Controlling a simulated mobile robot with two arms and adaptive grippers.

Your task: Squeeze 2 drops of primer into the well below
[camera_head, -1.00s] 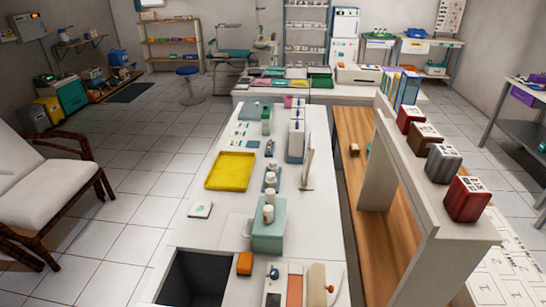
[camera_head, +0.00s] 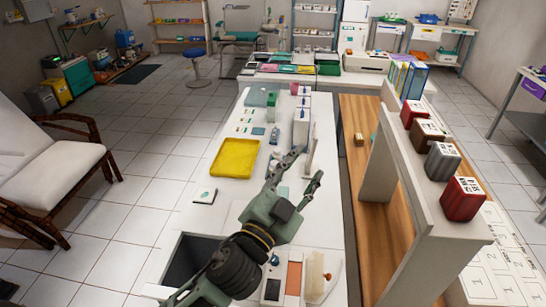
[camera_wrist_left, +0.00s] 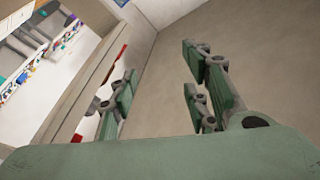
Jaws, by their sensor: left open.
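My left gripper (camera_head: 306,166) reaches over the white bench from the near left, its fingers spread and pointing toward the back. No object shows between its fingers, and in the left wrist view (camera_wrist_left: 162,95) only wall and shelf edges show beyond them. I cannot make out the primer bottle or its well; the arm covers the part of the bench where the white bottles and the teal box stood. Small items (camera_head: 274,136) lie in a row farther back on the bench. My right gripper is not in view.
A yellow tray (camera_head: 236,158) and a small white pad (camera_head: 204,196) lie left of the arm. White boxes (camera_head: 301,122) stand behind the gripper. A dark basin (camera_head: 187,258) is at the near left. A raised shelf with canisters (camera_head: 443,162) runs along the right.

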